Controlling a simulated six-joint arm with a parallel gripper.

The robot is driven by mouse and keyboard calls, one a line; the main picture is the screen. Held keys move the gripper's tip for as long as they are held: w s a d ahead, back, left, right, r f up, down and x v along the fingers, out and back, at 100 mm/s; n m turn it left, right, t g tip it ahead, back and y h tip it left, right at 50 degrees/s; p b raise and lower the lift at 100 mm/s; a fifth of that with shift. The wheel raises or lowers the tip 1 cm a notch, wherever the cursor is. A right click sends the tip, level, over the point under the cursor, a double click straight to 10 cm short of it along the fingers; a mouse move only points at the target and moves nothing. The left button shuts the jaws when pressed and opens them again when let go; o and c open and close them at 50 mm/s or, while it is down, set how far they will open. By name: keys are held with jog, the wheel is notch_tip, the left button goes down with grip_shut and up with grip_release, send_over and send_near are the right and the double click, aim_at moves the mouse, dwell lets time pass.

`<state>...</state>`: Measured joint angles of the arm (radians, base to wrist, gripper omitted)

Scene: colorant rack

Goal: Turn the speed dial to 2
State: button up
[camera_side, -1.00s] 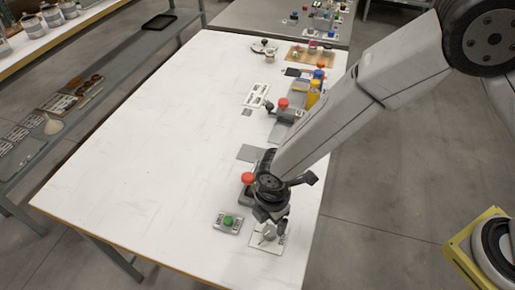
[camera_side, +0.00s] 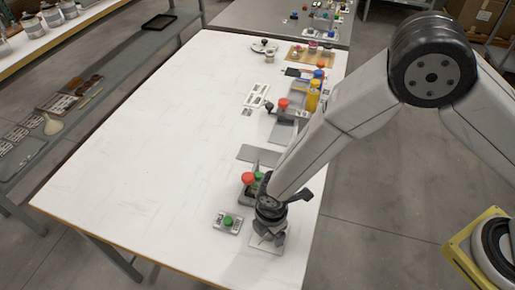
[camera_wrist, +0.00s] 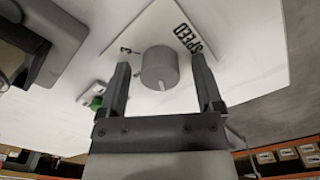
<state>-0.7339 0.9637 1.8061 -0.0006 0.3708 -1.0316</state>
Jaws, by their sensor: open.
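The speed dial (camera_wrist: 160,68) is a grey round knob with a small pale pointer at its lower edge in the wrist view. My gripper (camera_wrist: 161,63) is open, with one finger on each side of the dial. A gap shows between each finger and the knob; the depth of the fingers is unclear. In the side view my gripper (camera_side: 268,240) is over the plate (camera_side: 269,248) and hides the dial.
A small box with a green button (camera_side: 228,220) stands left of the plate. A device with a red knob (camera_side: 248,179) and a green knob (camera_side: 259,176) is just behind my gripper. More devices and bottles line the table's right edge. The table's left side (camera_side: 150,130) is clear.

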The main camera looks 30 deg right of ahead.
grip_shut()
jog(key=shift+m, duration=0.4)
jog(key=m, duration=1.1)
dwell(0.4)
grip_release()
jog(key=shift+r, duration=0.2)
